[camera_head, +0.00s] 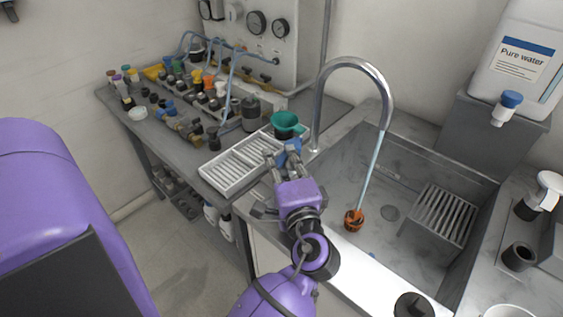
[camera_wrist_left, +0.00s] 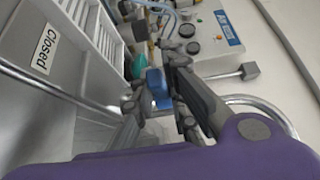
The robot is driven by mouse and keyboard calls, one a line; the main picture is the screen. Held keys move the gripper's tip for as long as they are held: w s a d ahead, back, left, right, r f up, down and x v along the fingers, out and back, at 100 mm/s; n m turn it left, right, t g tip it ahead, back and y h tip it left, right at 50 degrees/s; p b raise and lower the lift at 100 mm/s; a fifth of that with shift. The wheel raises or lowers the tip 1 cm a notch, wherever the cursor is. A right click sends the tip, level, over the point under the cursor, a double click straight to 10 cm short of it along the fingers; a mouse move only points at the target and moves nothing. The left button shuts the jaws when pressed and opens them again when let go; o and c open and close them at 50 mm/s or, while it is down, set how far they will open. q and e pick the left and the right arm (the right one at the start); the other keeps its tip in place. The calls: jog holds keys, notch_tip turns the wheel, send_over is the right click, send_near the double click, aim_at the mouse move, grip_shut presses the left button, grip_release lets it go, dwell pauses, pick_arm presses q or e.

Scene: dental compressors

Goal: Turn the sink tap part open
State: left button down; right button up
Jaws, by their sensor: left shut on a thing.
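The sink tap (camera_head: 357,64) is a tall chrome gooseneck standing behind the sink (camera_head: 345,172). A thin pale-blue stream (camera_head: 371,170) runs from its spout down to an orange-brown object (camera_head: 353,220) in the basin. My left gripper (camera_head: 286,158) is at the sink's left rear edge, left of the tap's base. It is shut on a small blue piece (camera_head: 293,146), which looks like a tap handle. The blue piece (camera_wrist_left: 157,84) also shows between the fingers in the left wrist view; its joint to the tap is hidden. My right gripper is not in view.
A green cup (camera_head: 286,121) is just behind the gripper. A white slotted tray (camera_head: 235,168) lies left of it, on a bench with bottles and fittings. A Pure water container (camera_head: 520,60) stands right. A "Closed" label (camera_wrist_left: 46,50) shows in the wrist view.

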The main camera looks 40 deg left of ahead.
pick_arm(q)
jog(key=shift+d+f+n+g+y, duration=0.3)
jog(key=shift+n+g+y, duration=0.1)
jog(key=shift+g, duration=0.1)
jog(key=c, duration=2)
grip_release()
jog(key=shift+a, duration=0.1)
jog(key=shift+o, duration=1)
jog(key=shift+r, duration=0.15)
jog(key=v, duration=0.7)
jog(key=shift+s, duration=0.15)
jog(key=shift+c, duration=0.5)
